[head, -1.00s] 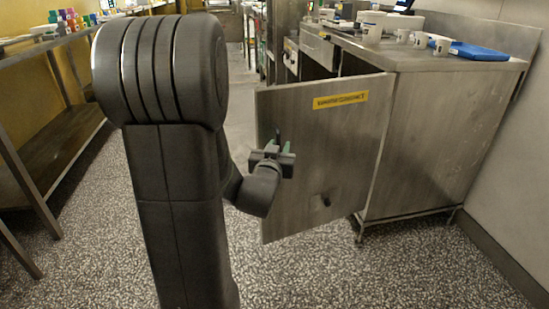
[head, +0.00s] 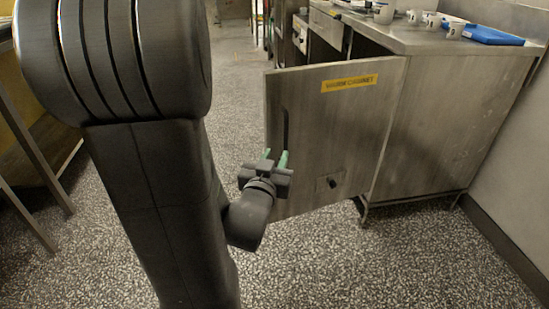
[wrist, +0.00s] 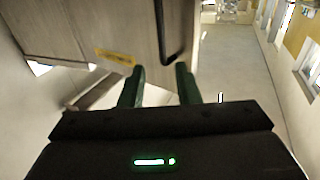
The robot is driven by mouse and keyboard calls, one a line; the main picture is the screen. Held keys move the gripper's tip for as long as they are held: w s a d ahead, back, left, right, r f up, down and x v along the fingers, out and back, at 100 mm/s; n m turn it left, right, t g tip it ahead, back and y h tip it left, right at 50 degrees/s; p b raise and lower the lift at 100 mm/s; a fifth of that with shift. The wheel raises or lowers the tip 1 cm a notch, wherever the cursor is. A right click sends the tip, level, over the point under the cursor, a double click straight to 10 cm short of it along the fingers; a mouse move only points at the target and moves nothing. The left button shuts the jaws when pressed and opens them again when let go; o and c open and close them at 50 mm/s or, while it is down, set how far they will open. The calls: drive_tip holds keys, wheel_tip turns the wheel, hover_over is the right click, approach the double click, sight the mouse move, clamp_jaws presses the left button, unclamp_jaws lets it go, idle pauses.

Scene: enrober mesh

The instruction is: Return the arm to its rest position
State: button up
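My gripper (head: 275,158) is in front of the cabinet door, low beside the dark vertical handle (head: 285,130). In the wrist view my gripper (wrist: 160,78) shows two green fingers spread apart with nothing between them. The handle (wrist: 170,30) stands just beyond the fingertips there, and I cannot tell if they touch it. The steel door (head: 335,125) with a yellow label (head: 349,83) stands swung open from its cabinet (head: 440,120). My arm fills the left of the head view and hides what is behind it.
The cabinet's steel top (head: 420,38) carries several white cups and a blue tray (head: 492,35). A metal rack (head: 25,140) stands at the far left. The speckled floor (head: 400,260) is clear in front and along the aisle (head: 235,70).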

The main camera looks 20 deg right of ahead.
sight(285, 130)
drive_tip(key=shift+w+d, duration=0.1)
drive_tip(key=b+x, duration=0.2)
drive_tip(key=x, duration=1.1)
drive_tip(key=shift+w+d, duration=0.1)
drive_tip(key=shift+w, duration=0.3)
